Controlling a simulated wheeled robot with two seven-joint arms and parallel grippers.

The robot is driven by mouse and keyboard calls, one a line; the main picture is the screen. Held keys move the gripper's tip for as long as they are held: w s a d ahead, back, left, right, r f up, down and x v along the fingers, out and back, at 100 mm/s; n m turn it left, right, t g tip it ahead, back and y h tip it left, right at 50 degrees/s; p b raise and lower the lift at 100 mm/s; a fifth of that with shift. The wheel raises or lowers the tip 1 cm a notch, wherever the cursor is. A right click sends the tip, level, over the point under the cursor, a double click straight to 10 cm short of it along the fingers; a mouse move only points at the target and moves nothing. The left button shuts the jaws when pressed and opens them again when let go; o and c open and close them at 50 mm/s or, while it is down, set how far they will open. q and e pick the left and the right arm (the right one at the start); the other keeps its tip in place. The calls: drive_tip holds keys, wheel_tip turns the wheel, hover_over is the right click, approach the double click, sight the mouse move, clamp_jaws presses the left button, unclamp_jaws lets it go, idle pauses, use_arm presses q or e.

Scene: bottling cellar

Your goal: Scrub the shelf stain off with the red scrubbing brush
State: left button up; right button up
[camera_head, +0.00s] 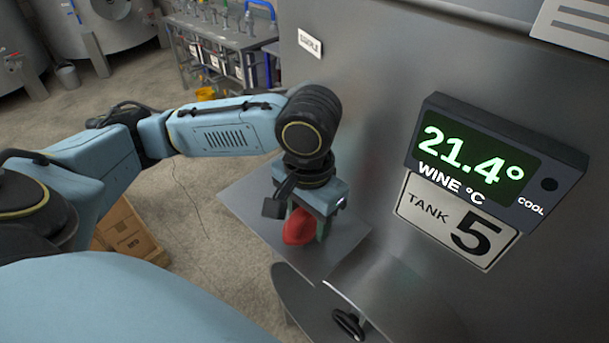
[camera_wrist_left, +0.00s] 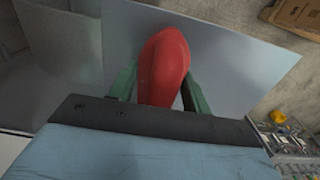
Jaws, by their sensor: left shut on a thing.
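My left gripper (camera_head: 303,222) is shut on the red scrubbing brush (camera_head: 298,229), pointing down over the grey metal shelf (camera_head: 250,207) on the tank's side. In the left wrist view the red brush (camera_wrist_left: 163,65) sits between the two green fingers of the gripper (camera_wrist_left: 158,88), with the shelf (camera_wrist_left: 235,65) behind it. I cannot tell whether the brush touches the shelf. No stain shows on the visible part of the shelf; the area under the brush and gripper is hidden. My right gripper is not in view.
The tank wall (camera_head: 375,130) rises right behind the shelf, with a temperature display (camera_head: 490,165) and a Tank 5 sign (camera_head: 455,220). A round hatch with a black knob (camera_head: 348,323) is below the shelf. A cardboard box (camera_head: 130,235) stands on the floor. A bench (camera_head: 225,45) is farther back.

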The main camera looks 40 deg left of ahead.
use_arm(q)
wheel_tip(320, 180, up, 3)
drive_tip(key=shift+f+p, duration=0.2)
drive_tip(key=shift+p, duration=0.6)
wheel_tip(320, 180, up, 4)
drive_tip(key=p, duration=0.5)
drive_tip(key=shift+d+f, duration=0.1)
drive_tip(key=shift+f, duration=0.15)
drive_tip(key=shift+r, duration=0.95)
